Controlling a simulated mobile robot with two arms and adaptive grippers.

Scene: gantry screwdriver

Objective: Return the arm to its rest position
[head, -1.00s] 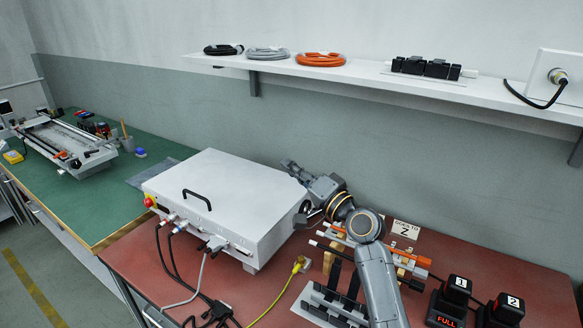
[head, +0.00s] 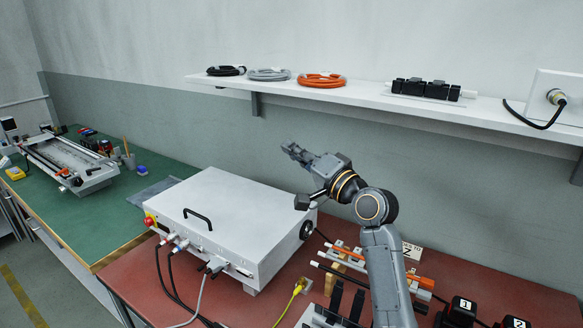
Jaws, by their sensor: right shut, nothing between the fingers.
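My right arm rises from the bottom right of the head view, and its gripper (head: 291,153) points to the left. The gripper is shut and empty. It is in the air, above and behind the right part of the white control box (head: 225,215), apart from it. My left gripper is not in view.
The box, with a black handle (head: 198,218) and cables at its front, stands on the red bench top (head: 135,268). A tool rack (head: 345,258) lies beside my arm. Chargers (head: 462,309) are at the right. A shelf (head: 365,97) with cable coils (head: 321,80) is above. A gantry (head: 70,160) stands on the green mat.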

